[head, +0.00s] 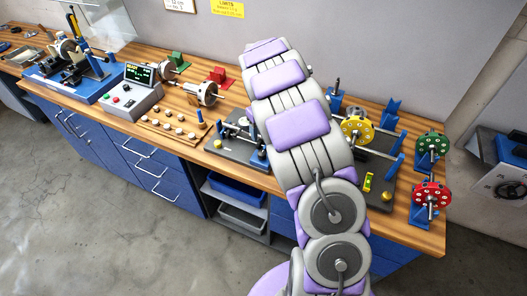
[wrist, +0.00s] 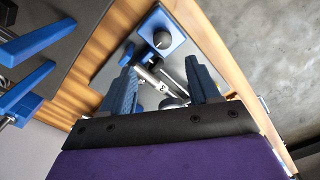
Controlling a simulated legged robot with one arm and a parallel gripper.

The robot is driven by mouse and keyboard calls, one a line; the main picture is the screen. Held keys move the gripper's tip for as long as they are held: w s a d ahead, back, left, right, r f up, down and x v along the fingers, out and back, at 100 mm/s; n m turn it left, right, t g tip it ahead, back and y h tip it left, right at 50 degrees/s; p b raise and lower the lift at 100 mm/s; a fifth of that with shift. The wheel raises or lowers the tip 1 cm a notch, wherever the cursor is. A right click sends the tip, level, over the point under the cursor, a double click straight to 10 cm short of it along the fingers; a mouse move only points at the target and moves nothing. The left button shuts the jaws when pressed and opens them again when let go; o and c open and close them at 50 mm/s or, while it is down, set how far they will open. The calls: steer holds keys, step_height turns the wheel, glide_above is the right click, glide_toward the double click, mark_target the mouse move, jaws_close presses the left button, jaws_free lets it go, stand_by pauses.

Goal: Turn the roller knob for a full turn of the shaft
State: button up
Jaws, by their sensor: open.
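In the wrist view a round dark grey knob (wrist: 162,41) with a pale mark sits on a blue block (wrist: 172,30), at the end of a grey plate. Metal rollers or shafts (wrist: 152,79) lie on that plate, partly hidden by my fingers. My gripper (wrist: 160,68) is open, with its two blue fingers apart and nothing between the tips. The knob is beyond the fingertips, apart from them. In the head view my arm covers my gripper. A dark plate with blue posts (head: 232,148) shows left of my arm, and I cannot see the knob clearly there.
The wooden bench (head: 432,238) runs along the wall. Right of my arm stand a yellow disc (head: 356,128), a green disc (head: 432,145) and a red disc (head: 431,196). A grey control box (head: 133,98) stands on the left. Blue uprights (wrist: 28,44) are at the wrist view's left.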

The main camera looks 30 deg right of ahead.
mark_target(262, 153)
steer(key=f, duration=0.6)
steer(key=f+b, duration=0.1)
steer(key=f, duration=0.2)
steer(key=shift+a+f, duration=0.25)
steer(key=shift+d+f, duration=0.2)
steer(key=shift+f, duration=0.5)
steer(key=shift+a, duration=0.2)
steer(key=shift+c, duration=0.7)
steer(key=c, duration=0.9)
